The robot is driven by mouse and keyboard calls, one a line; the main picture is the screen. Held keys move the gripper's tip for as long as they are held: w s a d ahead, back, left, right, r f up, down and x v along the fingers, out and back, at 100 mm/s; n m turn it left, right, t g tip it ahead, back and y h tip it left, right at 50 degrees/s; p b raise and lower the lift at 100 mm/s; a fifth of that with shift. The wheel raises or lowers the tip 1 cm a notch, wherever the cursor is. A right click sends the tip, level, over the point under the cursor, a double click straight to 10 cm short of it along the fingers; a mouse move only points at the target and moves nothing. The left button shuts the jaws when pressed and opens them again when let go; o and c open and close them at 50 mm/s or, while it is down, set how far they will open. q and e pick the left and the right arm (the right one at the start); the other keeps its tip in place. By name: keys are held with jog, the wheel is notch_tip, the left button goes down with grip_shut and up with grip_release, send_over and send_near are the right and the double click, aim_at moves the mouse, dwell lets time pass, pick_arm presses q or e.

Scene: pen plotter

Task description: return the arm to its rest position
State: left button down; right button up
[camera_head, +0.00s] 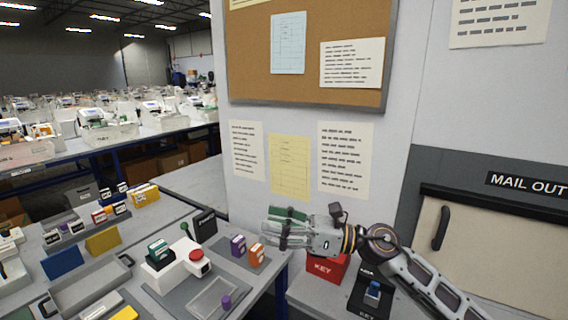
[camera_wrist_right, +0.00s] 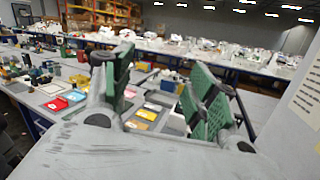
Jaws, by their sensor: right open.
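My right gripper (camera_head: 272,228) is at the end of my right arm, which comes in from the lower right in the head view. It hangs in the air in front of the grey wall panel, above the right end of the bench. In the right wrist view the gripper (camera_wrist_right: 163,88) has its two green-padded fingers spread apart, with nothing between them. Beyond the fingers the bench and distant tables show, blurred. My left gripper is not in view.
The MAIL OUT cabinet (camera_head: 490,240) is right.

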jog(key=w+d+f+m+t+h, duration=0.35)
jog(key=d+m+t+h, duration=0.45)
jog(key=m, duration=0.7)
jog(key=w+d+f+m+t+h, duration=0.2)
jog(key=w+d+m+t+h, duration=0.25)
jog(key=m+t, duration=0.8)
jog(key=s+d+f+m+g+h, duration=0.3)
jog(key=d+f+m+g, duration=0.1)
jog(key=f+m, duration=0.35)
jog(key=s+d+f+m+g+h, duration=0.2)
jog(key=d+f+m+g+h, duration=0.3)
jog(key=f, duration=0.3)
jog(key=s+d+f+m+g+y, duration=0.1)
jog(key=s+f+m+g, duration=0.35)
jog(key=s+f, duration=0.55)
jog(key=s+d+f+m+g, duration=0.2)
jog(key=s+f+m+g, duration=0.35)
jog(key=s, duration=0.75)
notch_tip(320, 180, down, 30)
jog(key=s+n+g+p, duration=0.2)
jog(key=p, duration=0.3)
jog(key=s+d+f+p, duration=0.2)
jog(key=s+f, duration=0.5)
jog(key=s, duration=0.4)
jog(key=s+d+f+g+p, duration=0.1)
jog(key=s+f+p, duration=0.1)
jog(key=s+f, duration=0.6)
jog(key=s, duration=0.3)
jog(key=shift+s+d, duration=0.2)
jog(key=shift+d, duration=0.15)
